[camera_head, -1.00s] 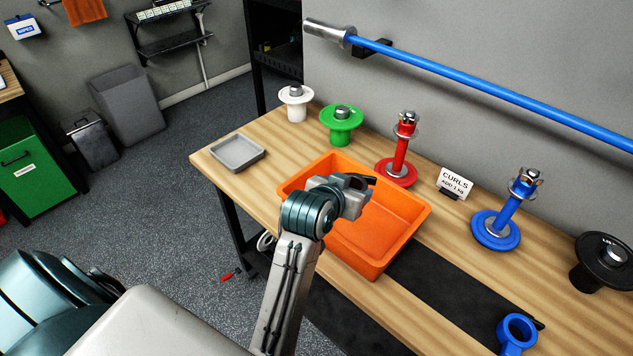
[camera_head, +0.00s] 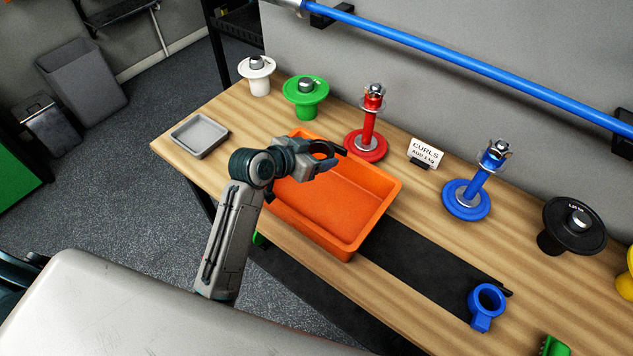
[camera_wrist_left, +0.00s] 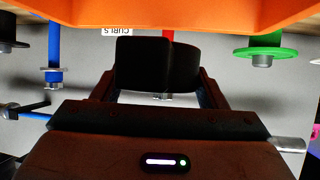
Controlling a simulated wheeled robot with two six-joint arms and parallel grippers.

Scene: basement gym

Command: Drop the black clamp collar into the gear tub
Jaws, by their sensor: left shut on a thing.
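The gear tub (camera_head: 352,243) is an orange open tray on the wooden bench; its visible floor is bare. My left gripper (camera_head: 316,158) is over the tub's back left part, above the rim. It is shut on the black clamp collar (camera_head: 323,149), a dark ring. In the left wrist view the collar (camera_wrist_left: 158,64) is a black shape between the fingers, and the orange tub (camera_wrist_left: 160,15) fills the top edge. The collar appears apart from the tub. My right gripper is not in view.
A grey tray (camera_head: 199,136) sits left of the tub. Red (camera_head: 367,140) and blue (camera_head: 467,195) plate posts and a CURLS card (camera_head: 425,153) stand behind and right. A blue bar (camera_head: 450,60) runs along the wall.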

